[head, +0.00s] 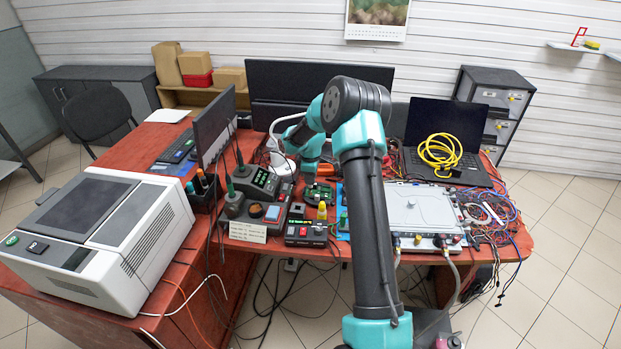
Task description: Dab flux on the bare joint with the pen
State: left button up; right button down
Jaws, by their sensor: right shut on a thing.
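My right arm reaches across the middle of the head view, and its wrist bends down over the bench. My right gripper (309,174) is small and partly hidden there, just behind a green circuit board (320,194). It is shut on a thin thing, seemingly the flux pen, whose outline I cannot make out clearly. The bare joint is too small to tell on the board. I cannot tell whether the pen touches anything. My left gripper is not in view.
A soldering station (255,184) stands left of the board. A yellow-capped bottle (322,211) and a dark box with red buttons (306,234) stand in front. A silver case (425,212), tangled cables and a laptop (447,130) with a yellow coil crowd the right side.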

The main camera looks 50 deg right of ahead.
jog(key=shift+f, duration=0.5)
dwell(1.8)
jog(key=shift+r, duration=3.05)
jog(key=w+a+r+m, duration=0.1)
jog(key=w+a, duration=0.2)
jog(key=a, duration=0.8)
jog(key=w+a+r+m, duration=0.1)
jog(key=w+a, duration=0.2)
jog(key=a, duration=0.9)
jog(key=s+a+r, duration=0.1)
jog(key=a, duration=0.8)
jog(key=s+a+r+m, duration=0.1)
jog(key=a, duration=0.9)
jog(key=shift+a+r, duration=0.2)
jog(key=shift+r, duration=0.15)
